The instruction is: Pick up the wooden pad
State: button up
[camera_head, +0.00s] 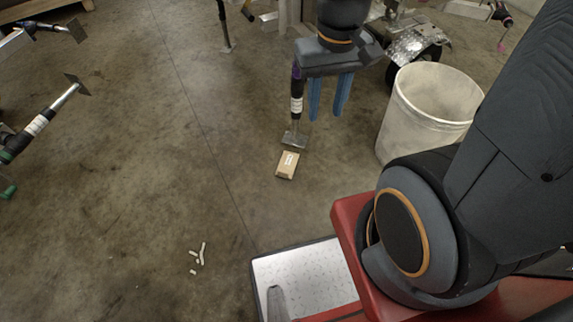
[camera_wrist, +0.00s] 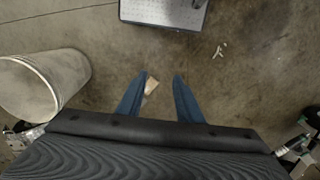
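The wooden pad (camera_head: 287,165) is a small light-brown block lying on the concrete floor, just in front of the foot plate of a trailer jack. In the wrist view the pad (camera_wrist: 151,86) shows between my fingers, close to the left one and partly hidden by it. My gripper (camera_head: 328,118) has two blue fingers pointing down, spread apart with nothing between them. It hangs above the floor, up and to the right of the pad in the head view. The fingers also show in the wrist view (camera_wrist: 161,75). They do not visibly touch the pad.
A jack leg with a flat foot (camera_head: 294,140) stands right behind the pad. A large whitish bin (camera_head: 428,108) stands to the right. Small pale scraps (camera_head: 198,257) lie on the floor at lower left. More jacks (camera_head: 40,122) stand at left. The middle floor is clear.

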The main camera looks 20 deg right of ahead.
dwell(0.4)
jog(key=m+t+y+b, duration=0.2)
jog(key=m+y+b, duration=0.2)
jog(key=m+b, duration=2.7)
send_over(283, 172)
jog(key=s+d+b, duration=0.2)
jog(key=b, duration=0.5)
jog(key=f+n, duration=0.2)
jog(key=f, duration=2.3)
jog(key=f+n, duration=0.2)
jog(key=f, duration=2.3)
jog(key=f+n, duration=0.2)
jog(key=f, duration=2.3)
jog(key=shift+w+d+n, duration=0.1)
jog(key=shift+w+n, duration=0.1)
jog(key=shift+n, duration=0.2)
jog(key=shift+w+f+b, duration=0.1)
jog(key=shift+f+b, duration=0.2)
jog(key=shift+f, duration=0.3)
jog(key=shift+d+b+x, duration=0.2)
jog(key=shift+b+x, duration=1.9)
jog(key=shift+x, duration=1.45)
jog(key=shift+w, duration=0.2)
grip_shut()
